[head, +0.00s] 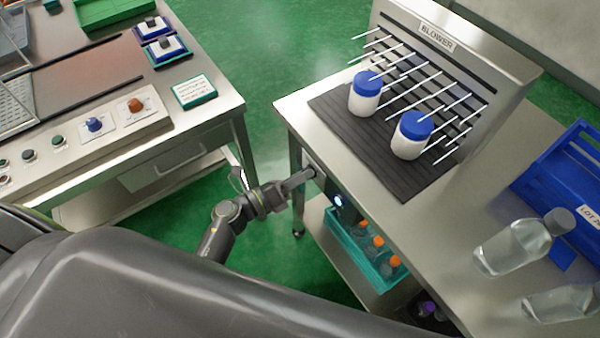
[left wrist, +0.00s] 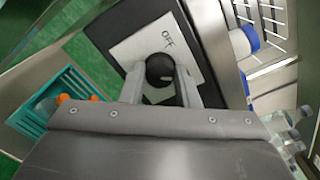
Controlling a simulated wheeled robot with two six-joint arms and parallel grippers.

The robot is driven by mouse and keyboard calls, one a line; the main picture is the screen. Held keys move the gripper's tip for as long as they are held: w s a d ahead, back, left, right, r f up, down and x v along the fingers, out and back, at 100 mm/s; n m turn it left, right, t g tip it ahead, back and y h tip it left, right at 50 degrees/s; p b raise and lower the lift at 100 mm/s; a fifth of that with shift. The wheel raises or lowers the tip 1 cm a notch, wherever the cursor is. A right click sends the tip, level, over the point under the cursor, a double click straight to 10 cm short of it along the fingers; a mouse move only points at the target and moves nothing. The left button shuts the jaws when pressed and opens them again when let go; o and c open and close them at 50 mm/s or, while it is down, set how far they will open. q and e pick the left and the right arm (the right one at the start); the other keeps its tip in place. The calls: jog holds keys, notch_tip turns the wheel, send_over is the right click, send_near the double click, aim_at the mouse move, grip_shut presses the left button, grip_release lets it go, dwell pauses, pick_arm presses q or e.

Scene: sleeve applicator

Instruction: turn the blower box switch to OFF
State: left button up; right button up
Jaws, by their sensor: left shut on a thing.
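The blower box switch is a round black knob (left wrist: 160,70) on a pale plate (left wrist: 122,50) marked OFF, set in a dark box face. The OFF mark lies just above the knob in the left wrist view. My left gripper (head: 306,175) reaches the front of the blower table in the head view. In the left wrist view its two fingers (left wrist: 160,88) stand on either side of the knob and are shut on it. The fingers hide part of the plate, and I cannot tell which way the knob points. My right gripper is not in view.
The blower table (head: 300,117) carries a metal panel marked BLOWER (head: 437,37), rods and two blue-capped jars (head: 365,97). A teal crate (head: 345,243) with orange-capped bottles sits on the lower shelf. A control bench (head: 228,100) stands at left, with green floor between.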

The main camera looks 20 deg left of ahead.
pick_arm(q)
jog(key=shift+f+n+p, duration=0.1)
jog(key=shift+n+p, duration=4.95)
jog(key=shift+n, duration=2.85)
jog(key=o, duration=1)
jog(key=shift+c, duration=0.2)
jog(key=b+v, duration=0.3)
jog(key=v, duration=1.4)
jog(key=shift+s, duration=0.2)
jog(key=shift+a+f, duration=0.1)
jog(key=shift+a, duration=0.05)
